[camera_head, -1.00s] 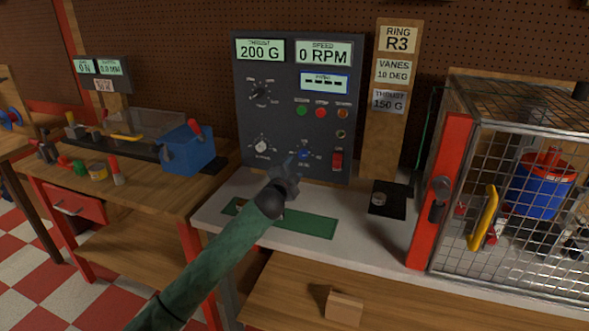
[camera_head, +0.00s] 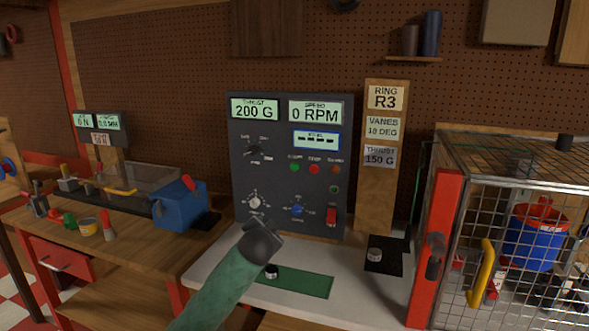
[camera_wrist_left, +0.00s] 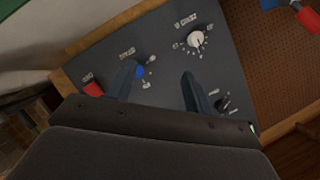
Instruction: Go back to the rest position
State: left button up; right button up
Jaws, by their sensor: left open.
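My left gripper (camera_head: 264,240) comes in from the lower left in the head view, in front of the lower part of the dark control panel (camera_head: 268,160). In the left wrist view its two fingers (camera_wrist_left: 158,88) are apart with nothing between them. The panel fills much of the wrist view behind them, with a blue knob (camera_wrist_left: 139,72), a white knob (camera_wrist_left: 196,40) and a red switch (camera_wrist_left: 93,89). The head view shows the blue knob (camera_head: 297,210) and the red switch (camera_head: 331,216) clear of the fingers. My right gripper is in neither view.
A wire cage (camera_head: 510,185) with a red front post and yellow handle stands at the right, a blue and red ducted unit (camera_head: 535,240) inside. A green mat (camera_head: 305,282) lies on the white bench top (camera_head: 345,270). A side bench with a blue box (camera_head: 180,207) is at left.

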pick_arm(q)
jog(key=s+a+f+n+g, duration=0.2)
jog(key=s+f+g, duration=0.2)
jog(key=s+f, duration=0.9)
jog(key=s+a+f+n+g, duration=0.2)
jog(key=s+f, duration=1.1)
jog(key=s, duration=1.2)
jog(key=s+a+f+n+g, duration=0.3)
jog(key=s+f+g, duration=0.3)
jog(key=s+f, duration=0.8)
jog(key=s, duration=0.4)
jog(key=shift+s+a+g, duration=0.3)
jog(key=shift+s+g, duration=0.1)
